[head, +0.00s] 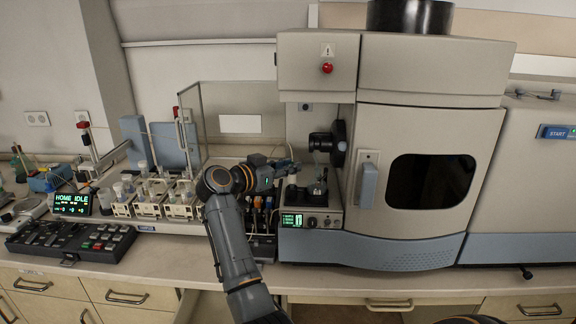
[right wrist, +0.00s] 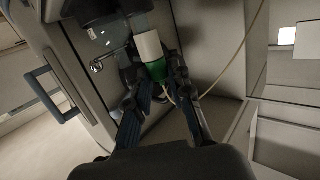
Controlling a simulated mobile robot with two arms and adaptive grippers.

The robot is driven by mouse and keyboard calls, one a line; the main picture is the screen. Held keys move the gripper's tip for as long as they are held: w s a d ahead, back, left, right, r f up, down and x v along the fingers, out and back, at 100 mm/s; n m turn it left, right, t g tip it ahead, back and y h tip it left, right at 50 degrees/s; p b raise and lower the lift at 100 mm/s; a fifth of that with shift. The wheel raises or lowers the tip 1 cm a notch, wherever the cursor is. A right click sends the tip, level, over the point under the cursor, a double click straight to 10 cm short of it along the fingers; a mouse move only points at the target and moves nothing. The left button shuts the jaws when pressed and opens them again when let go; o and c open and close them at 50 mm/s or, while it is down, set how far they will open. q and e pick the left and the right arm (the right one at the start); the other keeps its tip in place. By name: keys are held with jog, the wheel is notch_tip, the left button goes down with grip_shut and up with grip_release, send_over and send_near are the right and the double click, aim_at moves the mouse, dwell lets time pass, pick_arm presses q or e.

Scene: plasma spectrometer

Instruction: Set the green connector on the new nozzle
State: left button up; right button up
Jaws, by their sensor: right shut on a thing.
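In the right wrist view, the green connector (right wrist: 158,71) sits between the two fingers of my right gripper (right wrist: 152,72), which is shut on it. A white cylinder (right wrist: 148,45) lies in line with its far end; I cannot tell whether it is part of the connector or the new nozzle. In the head view, my right gripper (head: 284,168) reaches into the open bay of the spectrometer (head: 328,150), left of the dark round fitting (head: 338,143). The connector is too small to make out there. My left gripper is out of view.
A clear glass piece (head: 318,185) stands in the bay above a small green display (head: 291,220). A pale tube (right wrist: 232,55) loops beside the gripper. Racks of vials (head: 150,205) and a black keypad (head: 70,240) stand on the left bench. The bay wall is close.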

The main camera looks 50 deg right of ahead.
jog(key=o, duration=0.8)
jog(key=shift+o, duration=0.2)
jog(key=a+r, duration=0.2)
jog(key=a, duration=1)
